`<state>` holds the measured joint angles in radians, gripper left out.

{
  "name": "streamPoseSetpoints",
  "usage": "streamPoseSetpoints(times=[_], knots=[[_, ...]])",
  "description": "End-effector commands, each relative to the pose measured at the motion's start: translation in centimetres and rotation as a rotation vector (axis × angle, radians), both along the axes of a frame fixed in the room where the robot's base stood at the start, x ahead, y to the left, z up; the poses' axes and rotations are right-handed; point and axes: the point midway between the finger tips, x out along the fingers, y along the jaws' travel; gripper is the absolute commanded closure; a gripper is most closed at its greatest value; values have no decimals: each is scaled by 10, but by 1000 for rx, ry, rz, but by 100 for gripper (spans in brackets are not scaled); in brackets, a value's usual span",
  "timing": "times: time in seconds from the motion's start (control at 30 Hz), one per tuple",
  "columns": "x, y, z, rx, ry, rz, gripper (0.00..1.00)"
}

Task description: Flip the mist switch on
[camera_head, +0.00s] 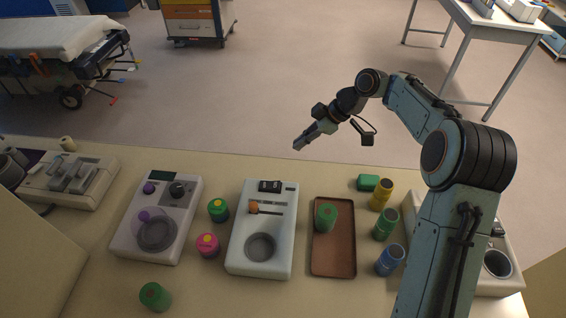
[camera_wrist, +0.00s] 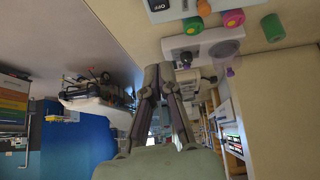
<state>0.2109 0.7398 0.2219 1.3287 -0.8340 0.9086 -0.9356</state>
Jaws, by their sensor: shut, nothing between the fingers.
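A white unit (camera_head: 236,262) stands mid-counter with a black rocker switch (camera_head: 270,186) at its far end, an orange-knobbed slider (camera_head: 254,208) and a round grey dish (camera_head: 261,246). A black switch part marked "OFF" (camera_wrist: 160,5) shows at the top edge of the wrist view. No "mist" label is readable. My gripper (camera_head: 298,146) is shut and empty, in the air beyond the unit's far end and to the right of the switch, apart from it. Its fingers also show in the wrist view (camera_wrist: 159,72).
A second white unit (camera_head: 122,247) with knobs and a clear cover stands left. Green and pink canisters (camera_head: 207,245) stand between the units. A brown tray (camera_head: 334,268) holds a green canister; more canisters stand to its right. My arm partly hides another unit (camera_head: 508,282).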

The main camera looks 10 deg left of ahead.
Motion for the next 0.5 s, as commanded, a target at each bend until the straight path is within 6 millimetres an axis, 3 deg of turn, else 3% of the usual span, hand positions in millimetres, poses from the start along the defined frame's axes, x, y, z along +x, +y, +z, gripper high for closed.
streamPoseSetpoints(times=[0.13, 0.5], knots=[[-1, -6, -19, 10, 45, -16, 100], [-1, -6, -20, 8, 45, -19, 100]])
